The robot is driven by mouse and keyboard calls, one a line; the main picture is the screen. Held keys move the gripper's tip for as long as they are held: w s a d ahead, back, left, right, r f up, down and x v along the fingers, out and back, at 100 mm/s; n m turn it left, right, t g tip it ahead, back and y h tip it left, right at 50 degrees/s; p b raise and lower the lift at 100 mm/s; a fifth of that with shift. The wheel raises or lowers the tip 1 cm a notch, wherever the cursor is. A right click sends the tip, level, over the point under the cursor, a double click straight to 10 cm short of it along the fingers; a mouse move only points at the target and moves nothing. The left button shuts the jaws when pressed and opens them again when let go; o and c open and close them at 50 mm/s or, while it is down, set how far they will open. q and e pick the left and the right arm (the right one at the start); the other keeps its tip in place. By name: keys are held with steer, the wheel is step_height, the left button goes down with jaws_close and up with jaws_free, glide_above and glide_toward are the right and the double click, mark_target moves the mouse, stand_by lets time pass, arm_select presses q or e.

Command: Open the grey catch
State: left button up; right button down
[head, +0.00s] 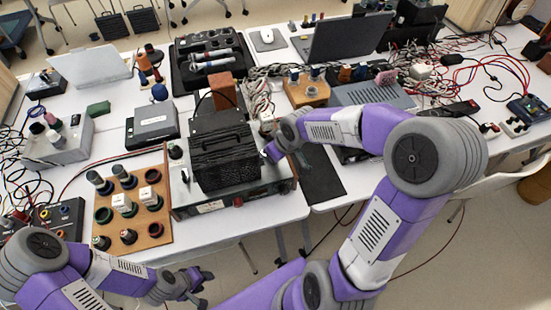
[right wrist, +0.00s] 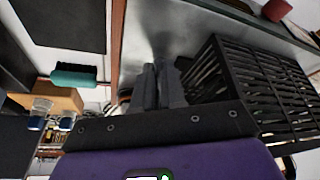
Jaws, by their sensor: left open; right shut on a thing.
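A black ribbed box (head: 222,150) with a handle on top stands on a grey metal-fronted unit (head: 215,205) in the head view. Its slatted side also shows at the right of the right wrist view (right wrist: 255,85). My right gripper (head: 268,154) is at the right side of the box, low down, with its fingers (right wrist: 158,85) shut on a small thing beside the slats. This seems to be the grey catch, which I cannot make out apart from the fingers. My left gripper (head: 203,288) is open and empty, low in the head view, in front of the table edge.
A wooden board (head: 128,238) with several round pieces lies left of the unit. A brown block (head: 223,92) stands behind the box. A dark mat (head: 322,175) lies to the right. Loose cables spread over the table's right. Floor shows in front.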

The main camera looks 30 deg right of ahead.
stand_by(0.5)
steer(key=c, duration=1.2)
jaws_free()
steer(key=p+v, duration=0.3)
steer(key=v, duration=0.4)
steer(key=shift+r, duration=0.25)
steer(key=shift+s, duration=0.15)
